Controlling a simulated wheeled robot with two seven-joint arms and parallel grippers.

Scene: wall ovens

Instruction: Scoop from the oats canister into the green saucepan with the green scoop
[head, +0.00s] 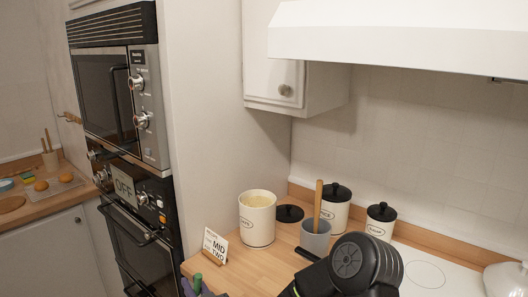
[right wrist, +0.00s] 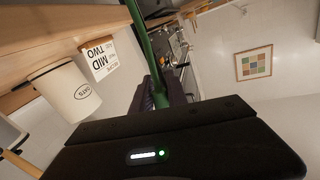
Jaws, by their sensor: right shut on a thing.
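The oats canister (head: 257,222) is cream coloured, stands uncovered on the wooden counter and has pale contents near its rim. In the right wrist view the canister (right wrist: 70,95) appears tilted by the camera angle. My right gripper (head: 197,289) is at the bottom edge of the head view, in front of the counter and to the left of the canister. It is shut on the green scoop (right wrist: 146,45), whose green shaft runs up out of the right wrist view; the scoop's bowl is not clearly visible. The green saucepan and my left gripper are not in view.
A recipe card (head: 215,245) stands left of the canister. A black lid (head: 289,213) lies behind it. A grey crock (head: 315,238) with a wooden handle and two lidded canisters (head: 335,212) (head: 380,222) stand to the right. Wall ovens (head: 115,100) rise at left.

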